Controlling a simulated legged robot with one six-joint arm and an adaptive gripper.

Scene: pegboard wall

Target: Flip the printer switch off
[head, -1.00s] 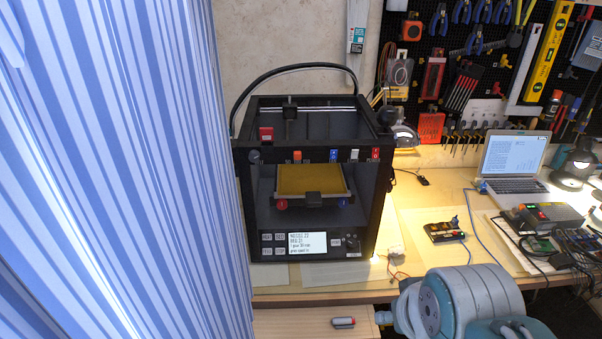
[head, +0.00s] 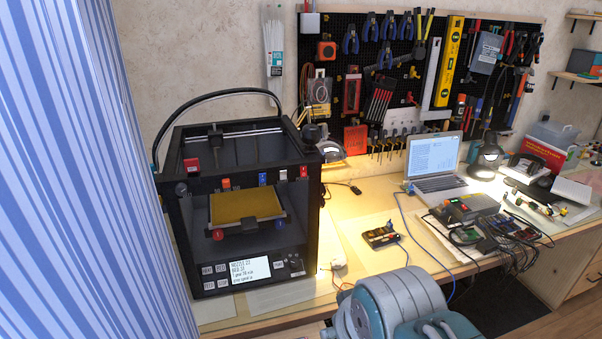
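A black box-framed 3D printer (head: 187,240) stands on the wooden bench at left of centre. Along its top front bar sit an orange-red part (head: 225,183), a blue switch (head: 262,179), a white switch (head: 283,175) and a red switch (head: 304,171) at the right end. A larger red part (head: 191,166) is at the upper left. The switches are too small to tell their positions. A lit display (head: 250,275) is on the lower front panel. My arm's teal and grey links show at the bottom, right of the printer; my gripper is not in view.
A small circuit board (head: 380,237), a laptop (head: 435,165), a lamp (head: 487,158) and wired electronics lie to the right. A tool pegboard (head: 335,75) is behind.

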